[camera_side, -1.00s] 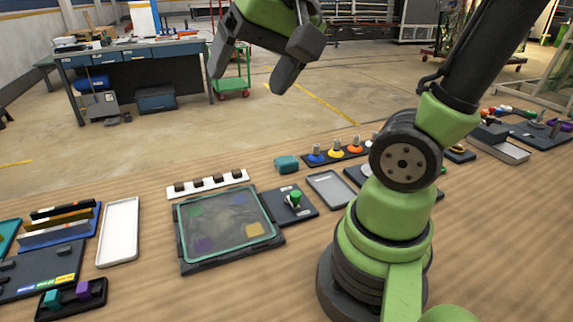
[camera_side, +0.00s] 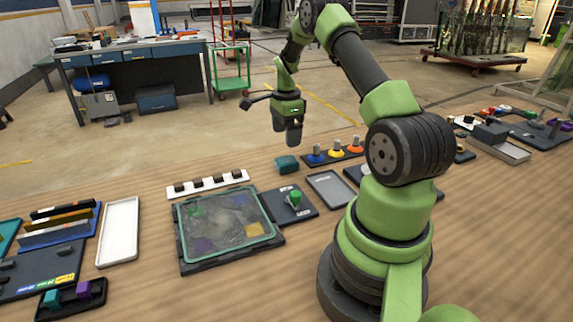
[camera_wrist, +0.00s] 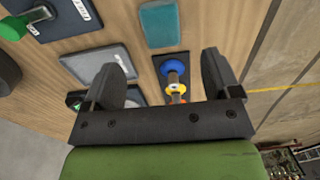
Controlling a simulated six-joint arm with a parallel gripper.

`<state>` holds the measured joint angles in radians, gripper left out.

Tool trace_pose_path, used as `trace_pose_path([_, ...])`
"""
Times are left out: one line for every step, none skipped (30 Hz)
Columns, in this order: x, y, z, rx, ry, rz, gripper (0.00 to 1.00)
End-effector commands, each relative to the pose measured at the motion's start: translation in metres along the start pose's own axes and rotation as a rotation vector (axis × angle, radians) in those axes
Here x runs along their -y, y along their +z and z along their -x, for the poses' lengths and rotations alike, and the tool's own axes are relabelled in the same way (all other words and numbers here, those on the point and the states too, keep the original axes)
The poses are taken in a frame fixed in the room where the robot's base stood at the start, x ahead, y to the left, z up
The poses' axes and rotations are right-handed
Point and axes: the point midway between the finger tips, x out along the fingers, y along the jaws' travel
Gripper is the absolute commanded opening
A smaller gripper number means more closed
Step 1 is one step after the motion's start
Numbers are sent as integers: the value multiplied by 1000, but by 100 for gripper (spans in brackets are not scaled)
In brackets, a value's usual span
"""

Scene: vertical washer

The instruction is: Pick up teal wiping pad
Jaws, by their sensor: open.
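The teal wiping pad (camera_side: 287,164) is a small rounded block lying on the wooden table, just left of the row of coloured knobs. In the wrist view the pad (camera_wrist: 159,23) shows at the top, beyond the fingertips and not between them. My gripper (camera_side: 290,140) hangs above the table near the pad, fingers pointing down. In the wrist view my gripper (camera_wrist: 164,78) is open, its two dark fingers apart, with nothing held. The side view shows the fingers nearly in line, so their gap is hidden there.
A dark strip with blue, yellow and orange knobs (camera_side: 337,153) stands right of the pad. A grey tray (camera_side: 328,189), a dark plate with a green knob (camera_side: 295,198) and a glass-topped panel (camera_side: 226,222) lie nearer. A white strip (camera_side: 208,184) lies left.

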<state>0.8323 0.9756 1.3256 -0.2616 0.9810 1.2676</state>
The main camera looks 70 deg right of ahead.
Motion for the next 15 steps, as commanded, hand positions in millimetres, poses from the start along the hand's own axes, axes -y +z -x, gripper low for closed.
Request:
trace_pose_path([-1,0,-9,0,4,0,83])
trace_pose_path([-1,0,-14,0,5,0,83])
trace_pose_path([-1,0,-20,0,4,1,83])
trace_pose_path([-1,0,-24,0,5,1,83])
trace_pose_path([-1,0,-28,0,4,1,83])
trace_pose_path([-1,0,-33,1,3,1,83])
trace_pose_path([-1,0,-35,1,3,1,83])
trace_pose_path([0,0,-37,0,2,2,83])
trace_pose_path([0,0,-40,0,1,2,83])
trace_pose_path([0,0,-42,0,2,3,83])
trace_pose_path([0,0,-44,0,2,3,83])
trace_pose_path([0,0,-50,0,4,3,83])
trace_pose_path([0,0,-54,0,3,4,83])
trace_pose_path([0,-1,-59,0,4,4,83])
trace_pose_path([0,-1,-66,1,4,4,83])
